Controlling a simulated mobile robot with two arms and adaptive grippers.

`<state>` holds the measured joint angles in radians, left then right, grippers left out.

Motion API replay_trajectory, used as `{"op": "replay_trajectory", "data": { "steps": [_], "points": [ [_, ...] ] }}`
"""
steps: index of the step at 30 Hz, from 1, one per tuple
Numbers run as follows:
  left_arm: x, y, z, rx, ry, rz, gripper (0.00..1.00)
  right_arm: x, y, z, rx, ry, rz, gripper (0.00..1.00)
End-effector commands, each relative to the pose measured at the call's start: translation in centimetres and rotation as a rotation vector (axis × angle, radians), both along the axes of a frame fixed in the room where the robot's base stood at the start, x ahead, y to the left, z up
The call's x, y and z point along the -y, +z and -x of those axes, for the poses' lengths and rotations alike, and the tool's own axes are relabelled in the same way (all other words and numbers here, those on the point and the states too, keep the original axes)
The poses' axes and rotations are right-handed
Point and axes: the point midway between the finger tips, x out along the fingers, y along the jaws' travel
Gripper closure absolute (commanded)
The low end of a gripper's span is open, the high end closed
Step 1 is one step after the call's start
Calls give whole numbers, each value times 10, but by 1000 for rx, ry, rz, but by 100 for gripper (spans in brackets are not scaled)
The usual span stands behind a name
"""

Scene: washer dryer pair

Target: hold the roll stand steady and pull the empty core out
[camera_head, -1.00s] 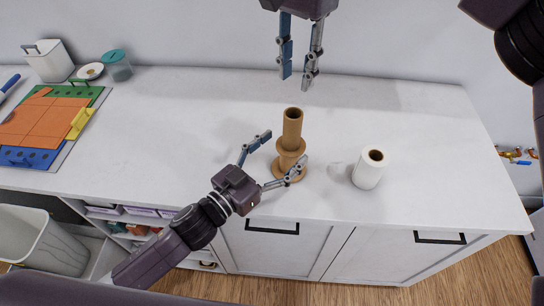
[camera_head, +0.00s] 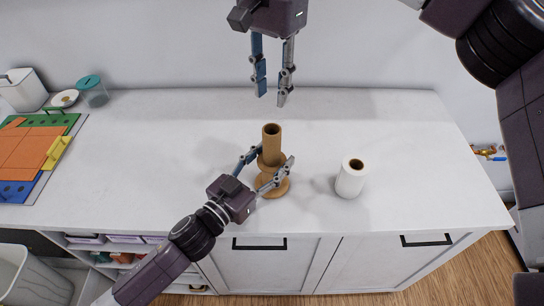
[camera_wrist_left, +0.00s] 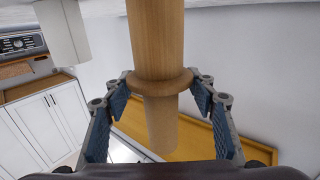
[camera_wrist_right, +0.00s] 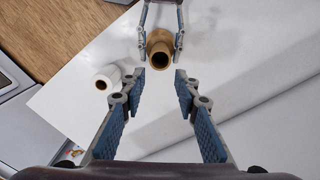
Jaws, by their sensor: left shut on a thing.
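The roll stand (camera_head: 272,186) is a wooden stand with a round base and a collar, upright on the white counter. The empty core (camera_head: 271,143) is a brown tube standing upright on it, its open top facing up. My left gripper (camera_head: 273,157) is shut on the stand around its collar, a finger on each side. The left wrist view shows the stand's collar (camera_wrist_left: 160,88) between the fingers. My right gripper (camera_head: 271,97) is open and empty, pointing down above and behind the core, apart from it. In the right wrist view the core's open end (camera_wrist_right: 158,58) lies beyond the fingertips.
A white paper roll (camera_head: 350,179) stands on the counter (camera_head: 420,190) to the right of the stand. A coloured board (camera_head: 25,160), a white container (camera_head: 22,90) and a teal-lidded jar (camera_head: 91,92) sit at the left. The counter between is clear.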

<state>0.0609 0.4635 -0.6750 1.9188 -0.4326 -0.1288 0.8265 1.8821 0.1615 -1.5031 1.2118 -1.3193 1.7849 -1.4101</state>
Motion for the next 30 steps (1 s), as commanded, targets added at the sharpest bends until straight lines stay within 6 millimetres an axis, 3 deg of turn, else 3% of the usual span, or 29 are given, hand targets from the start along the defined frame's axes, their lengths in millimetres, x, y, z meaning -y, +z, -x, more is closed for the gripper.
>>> {"op": "replay_trajectory", "data": {
  "steps": [5, 8, 14, 20, 30],
  "points": [
    [0, 0, 0, -1, 0, 0, 85, 0, 0, 0, 0, 0, 0, 71],
    [0, 0, 0, -1, 0, 0, 85, 0, 0, 0, 0, 0, 0, 71],
    [0, 0, 0, -1, 0, 0, 85, 0, -2, 0, -1, -51, 0, 50],
    [0, 0, 0, -1, 0, 0, 85, 0, -9, 0, -2, -297, 1, 50],
    [0, 0, 0, -1, 0, 0, 85, 0, -24, 0, -1, -864, 2, 50]
  ]
}}
